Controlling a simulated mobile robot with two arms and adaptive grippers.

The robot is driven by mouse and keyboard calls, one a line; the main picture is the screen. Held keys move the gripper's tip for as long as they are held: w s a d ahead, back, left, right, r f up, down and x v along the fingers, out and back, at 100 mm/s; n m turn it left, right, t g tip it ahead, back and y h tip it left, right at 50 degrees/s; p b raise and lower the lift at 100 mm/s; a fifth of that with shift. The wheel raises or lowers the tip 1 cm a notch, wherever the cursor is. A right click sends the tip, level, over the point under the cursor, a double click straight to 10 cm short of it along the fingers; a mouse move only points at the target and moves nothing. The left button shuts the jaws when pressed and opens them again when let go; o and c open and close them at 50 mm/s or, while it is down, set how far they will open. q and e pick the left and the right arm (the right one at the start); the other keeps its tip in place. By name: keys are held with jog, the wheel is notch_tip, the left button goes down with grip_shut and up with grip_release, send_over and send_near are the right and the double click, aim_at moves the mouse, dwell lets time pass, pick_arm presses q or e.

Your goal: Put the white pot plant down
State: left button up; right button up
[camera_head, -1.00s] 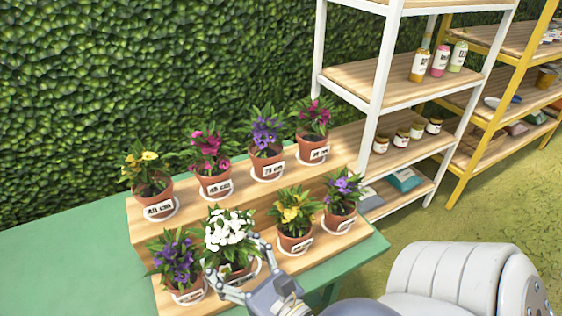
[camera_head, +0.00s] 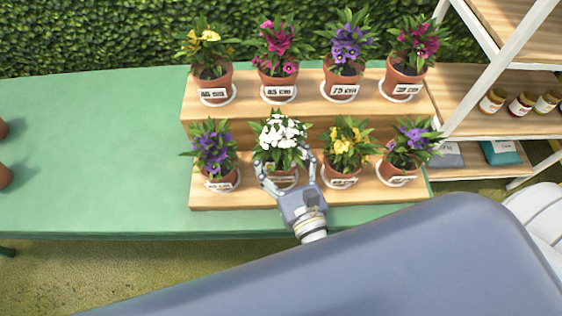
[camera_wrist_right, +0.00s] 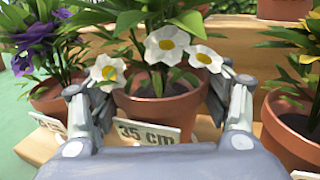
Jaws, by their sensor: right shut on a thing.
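The white pot plant (camera_head: 279,133) has white flowers in a terracotta pot and is in the front row of the wooden stepped stand (camera_head: 240,199), between a purple plant on its left and a yellow one on its right. In the right wrist view its pot (camera_wrist_right: 165,110) is between my fingers, with a "35 cm" label in front. My right gripper (camera_head: 284,175) is shut around this pot from the front. The pot looks upright at the lower step; its base is hidden, so I cannot tell if it touches. My left gripper is not in view.
A purple plant (camera_head: 215,155) and a yellow plant (camera_head: 341,150) stand close on either side. Several more pots line the upper step. The green table (camera_head: 100,150) is clear left of the stand, except pots at the far left edge. A white shelf (camera_head: 490,50) stands right.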

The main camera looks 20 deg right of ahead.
notch_tip(320, 180, down, 2)
jog(key=shift+d+f, duration=0.1)
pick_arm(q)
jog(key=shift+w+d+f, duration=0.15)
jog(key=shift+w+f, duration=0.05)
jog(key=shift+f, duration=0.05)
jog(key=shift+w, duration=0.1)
pick_arm(e)
jog(key=o, duration=1.4)
jog(key=shift+f, duration=0.15)
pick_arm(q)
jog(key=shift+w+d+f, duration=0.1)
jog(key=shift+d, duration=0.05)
